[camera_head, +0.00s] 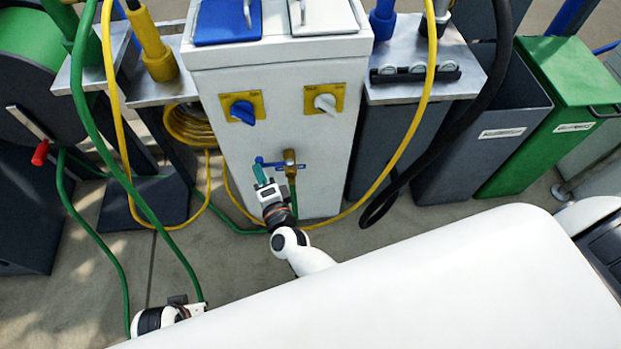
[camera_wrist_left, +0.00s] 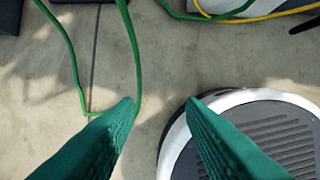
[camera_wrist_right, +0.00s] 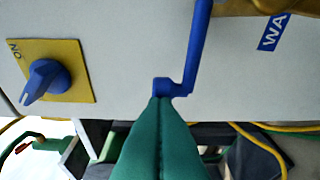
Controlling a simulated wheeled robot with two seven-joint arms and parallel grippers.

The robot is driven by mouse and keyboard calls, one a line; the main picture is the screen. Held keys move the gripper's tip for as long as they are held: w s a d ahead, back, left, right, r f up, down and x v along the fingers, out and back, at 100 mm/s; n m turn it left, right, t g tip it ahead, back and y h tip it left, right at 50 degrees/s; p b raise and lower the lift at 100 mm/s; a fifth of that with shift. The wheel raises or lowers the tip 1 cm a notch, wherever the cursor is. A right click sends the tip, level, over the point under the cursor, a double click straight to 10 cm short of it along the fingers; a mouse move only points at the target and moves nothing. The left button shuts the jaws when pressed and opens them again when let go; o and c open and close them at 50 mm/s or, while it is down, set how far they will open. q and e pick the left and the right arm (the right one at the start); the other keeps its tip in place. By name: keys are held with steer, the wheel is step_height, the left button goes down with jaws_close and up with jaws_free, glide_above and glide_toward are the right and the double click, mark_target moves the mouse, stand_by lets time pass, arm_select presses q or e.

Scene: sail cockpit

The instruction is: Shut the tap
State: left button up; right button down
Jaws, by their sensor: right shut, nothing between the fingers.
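The tap (camera_head: 290,160) is a brass fitting low on the front of the white pedestal, with a blue lever handle (camera_head: 268,163) reaching out to its left. In the right wrist view the blue lever (camera_wrist_right: 197,45) comes down from the top and bends to a small block. My right gripper (camera_head: 261,175) is shut and empty; its green fingertips (camera_wrist_right: 161,98) are at that block, and I cannot tell if they touch. My left gripper (camera_wrist_left: 162,102) is open and empty above the floor, far from the tap.
The white pedestal (camera_head: 280,95) carries a blue knob (camera_head: 243,112) and a white knob (camera_head: 325,103) on yellow plates. Green hoses (camera_head: 108,165) and yellow cables (camera_head: 402,140) hang around it. Grey and green bins (camera_head: 550,130) stand right. Concrete floor is open in front.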

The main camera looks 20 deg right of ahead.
arm_select(q)
steer(key=shift+w+r, duration=0.1)
arm_select(e)
steer(key=shift+s, duration=0.1)
